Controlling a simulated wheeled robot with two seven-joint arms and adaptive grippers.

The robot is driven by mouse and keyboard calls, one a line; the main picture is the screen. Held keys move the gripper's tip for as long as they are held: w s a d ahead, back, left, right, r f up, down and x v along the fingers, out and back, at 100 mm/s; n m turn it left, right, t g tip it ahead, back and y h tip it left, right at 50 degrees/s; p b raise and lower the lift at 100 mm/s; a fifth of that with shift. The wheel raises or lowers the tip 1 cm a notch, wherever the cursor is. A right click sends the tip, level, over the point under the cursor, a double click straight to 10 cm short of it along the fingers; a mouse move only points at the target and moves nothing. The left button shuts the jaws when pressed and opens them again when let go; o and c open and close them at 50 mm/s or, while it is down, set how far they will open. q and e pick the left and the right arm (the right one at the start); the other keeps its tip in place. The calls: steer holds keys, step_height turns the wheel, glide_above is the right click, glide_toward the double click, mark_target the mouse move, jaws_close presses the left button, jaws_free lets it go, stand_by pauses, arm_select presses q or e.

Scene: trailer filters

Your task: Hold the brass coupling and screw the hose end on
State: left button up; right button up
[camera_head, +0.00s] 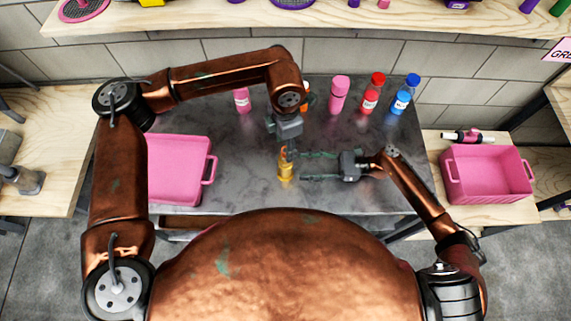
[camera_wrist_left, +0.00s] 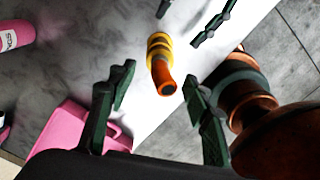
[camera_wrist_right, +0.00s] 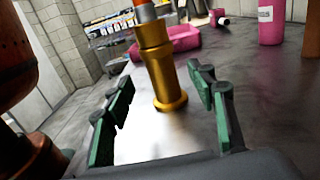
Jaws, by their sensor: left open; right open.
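The brass coupling (camera_head: 285,172) stands upright near the front of the grey table. It also shows in the left wrist view (camera_wrist_left: 158,48) and the right wrist view (camera_wrist_right: 158,65). An orange hose end (camera_wrist_left: 165,80) is at its top, in line with it; I cannot tell whether it is threaded on. My left gripper (camera_head: 287,150) points down from above, open, with the orange end ahead between its fingers. My right gripper (camera_head: 301,166) reaches in from the right, open, with its fingers level on either side of the coupling's line. Neither gripper visibly touches anything.
A pink crate (camera_head: 211,170) stands on the table's left, another pink crate (camera_head: 447,180) on the right side table. A pink bottle (camera_head: 339,97), a red bottle (camera_head: 371,95) and a blue bottle (camera_head: 403,97) stand along the back. The table between crate and coupling is clear.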

mark_target(285, 168)
step_height(285, 168, down, 2)
steer(key=a, duration=0.7)
steer(key=shift+a+r, duration=0.15)
steer(key=shift+a, duration=0.15)
steer(key=shift+c, duration=0.2)
jaws_close()
